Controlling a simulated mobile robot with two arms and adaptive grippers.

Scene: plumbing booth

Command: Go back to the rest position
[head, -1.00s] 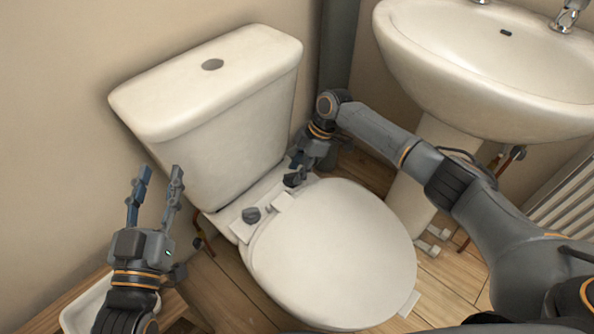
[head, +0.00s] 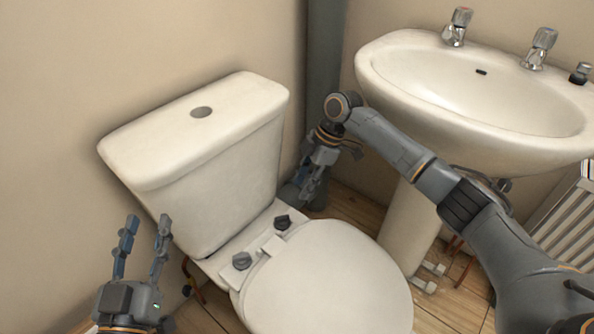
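My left gripper (head: 146,228) is at the lower left, fingers up and spread, with nothing between them. It is to the left of the toilet cistern (head: 200,150). My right gripper (head: 305,192) points down between the cistern and the sink pedestal, behind the toilet's right side. Its fingers are small and dark there, so I cannot tell their opening. It is apart from the dark right knob (head: 282,222) at the back of the toilet seat. A second dark knob (head: 242,261) stands to the left of it.
The closed toilet lid (head: 330,280) fills the lower middle. The sink (head: 470,90), on its pedestal (head: 408,230), stands at the right behind my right arm. A dark fitting (head: 581,73) sits on the sink's right rim. A radiator (head: 570,225) is at the right edge.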

